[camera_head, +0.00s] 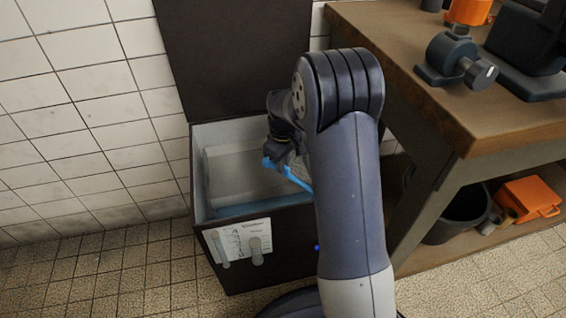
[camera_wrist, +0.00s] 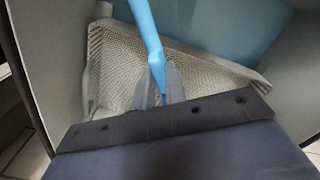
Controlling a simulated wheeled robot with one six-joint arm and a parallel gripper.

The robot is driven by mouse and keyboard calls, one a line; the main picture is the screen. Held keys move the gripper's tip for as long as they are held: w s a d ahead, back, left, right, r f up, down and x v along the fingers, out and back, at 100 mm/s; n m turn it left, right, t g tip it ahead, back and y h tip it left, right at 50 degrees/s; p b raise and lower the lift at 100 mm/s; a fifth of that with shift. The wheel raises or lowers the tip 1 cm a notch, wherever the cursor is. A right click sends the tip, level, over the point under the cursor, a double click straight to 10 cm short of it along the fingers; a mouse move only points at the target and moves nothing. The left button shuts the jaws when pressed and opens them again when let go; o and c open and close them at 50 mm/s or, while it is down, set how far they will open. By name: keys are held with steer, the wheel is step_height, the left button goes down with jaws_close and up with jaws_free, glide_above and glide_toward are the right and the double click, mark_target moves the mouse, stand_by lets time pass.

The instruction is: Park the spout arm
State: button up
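The spout arm appears to be the bright blue bar (camera_wrist: 146,30). In the wrist view it runs from the top edge down between my fingers, and it also shows in the head view (camera_head: 298,181), slanting down to the right above the open tank. My gripper (camera_wrist: 160,82) has a grey finger close on each side of the bar and looks shut on it. In the head view my gripper (camera_head: 275,158) is over the tank's opening. The bar's far end and its mount are hidden by my arm.
The dark tank (camera_head: 262,270) has its lid (camera_head: 235,55) raised against the tiled wall. A pale mesh basket (camera_wrist: 205,68) sits inside, and a label and two handles are on the front. A wooden workbench (camera_head: 400,45) with tools stands close on the right. Tiled floor is clear at left.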

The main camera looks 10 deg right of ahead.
jaws_close()
steer(key=shift+s+a+r+n+p, duration=0.15)
steer(key=shift+s+a+n+p, duration=0.3)
steer(key=shift+a+n+p, duration=0.15)
steer(key=s+a+n+p, duration=0.4)
steer(key=s+n, duration=0.5)
steer(key=shift+s+n, duration=0.2)
steer(key=shift+n, duration=0.1)
steer(key=shift+s, duration=0.15)
steer(key=o, duration=0.6)
jaws_free()
step_height(320, 180, up, 11)
steer(key=p, duration=0.3)
steer(key=shift+f+p, duration=0.2)
steer(key=shift+p, duration=0.1)
